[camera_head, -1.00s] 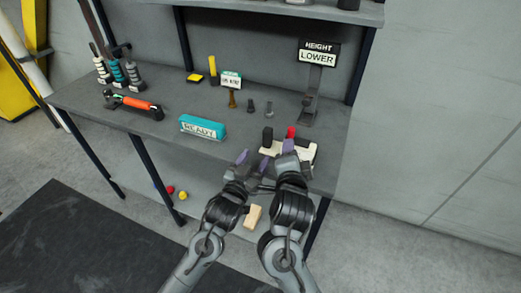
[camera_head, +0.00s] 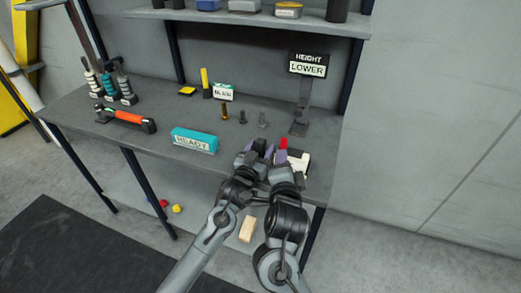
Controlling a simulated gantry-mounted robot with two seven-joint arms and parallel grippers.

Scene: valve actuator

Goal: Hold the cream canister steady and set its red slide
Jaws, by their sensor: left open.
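The cream canister (camera_head: 297,164) lies near the front edge of the bench, mostly hidden behind my two hands. Its red slide (camera_head: 283,143) sticks up above the canister. A dark upright part (camera_head: 259,145) shows to the left of it. My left gripper (camera_head: 248,156) is open at the canister's left end; whether it touches is not clear. My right gripper (camera_head: 282,159) is in front of the canister, just below the red slide; its fingertips overlap the canister, and its jaw gap cannot be seen.
A sign reading HEIGHT LOWER (camera_head: 308,64) stands behind the canister. A teal READY block (camera_head: 194,140) lies to the left. An orange-handled tool (camera_head: 126,117) lies at far left. An upper shelf (camera_head: 240,16) overhangs the back.

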